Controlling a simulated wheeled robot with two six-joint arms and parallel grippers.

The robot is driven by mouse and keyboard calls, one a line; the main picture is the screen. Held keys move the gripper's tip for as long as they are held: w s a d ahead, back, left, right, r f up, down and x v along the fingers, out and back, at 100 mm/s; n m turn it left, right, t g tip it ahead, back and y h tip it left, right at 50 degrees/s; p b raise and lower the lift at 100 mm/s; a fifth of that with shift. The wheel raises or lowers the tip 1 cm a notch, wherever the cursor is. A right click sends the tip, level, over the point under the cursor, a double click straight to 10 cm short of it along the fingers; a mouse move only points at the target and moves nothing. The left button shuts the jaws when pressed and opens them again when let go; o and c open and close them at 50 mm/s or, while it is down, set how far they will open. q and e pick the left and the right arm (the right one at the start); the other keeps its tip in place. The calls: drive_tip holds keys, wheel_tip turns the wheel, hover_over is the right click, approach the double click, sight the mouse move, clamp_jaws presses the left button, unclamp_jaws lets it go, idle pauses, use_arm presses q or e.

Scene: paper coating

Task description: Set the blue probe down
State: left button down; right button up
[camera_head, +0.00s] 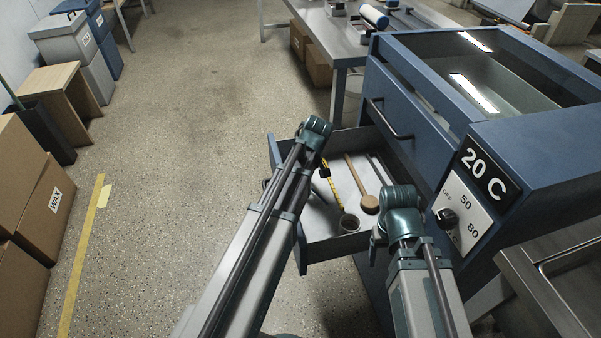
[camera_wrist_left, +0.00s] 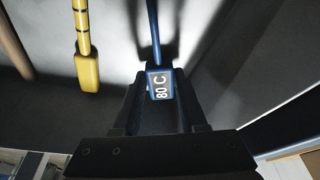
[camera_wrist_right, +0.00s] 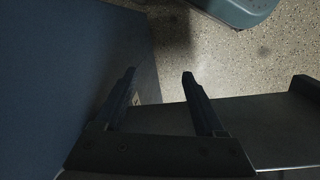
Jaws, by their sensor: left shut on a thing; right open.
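In the left wrist view my left gripper (camera_wrist_left: 162,100) is shut on the blue probe (camera_wrist_left: 159,83), at its block marked 80 C. Its thin blue stem runs away from the fingers over the pale drawer floor. Dark shadows lie near the stem; whether the probe touches the floor I cannot tell. The yellow probe (camera_wrist_left: 87,72) with black bands lies to the left of it, apart; it also shows in the head view (camera_head: 332,190). The blue probe is hidden there behind my left arm. My right gripper (camera_wrist_right: 160,76) is open and empty beside the blue cabinet.
The blue cabinet (camera_head: 415,165) carries a 20 C display and a knob (camera_head: 446,216). A metal table (camera_head: 335,40) stands behind.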

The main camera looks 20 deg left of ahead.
use_arm(q)
drive_tip(key=shift+f+b, duration=0.65)
drive_tip(key=shift+c, duration=1.9)
unclamp_jaws()
drive_tip(key=shift+r, duration=0.15)
drive_tip(key=p+v, duration=1.3)
drive_tip(key=shift+r, duration=0.3)
drive_tip(key=shift+s+d, duration=0.1)
drive_tip(key=shift+d, duration=0.05)
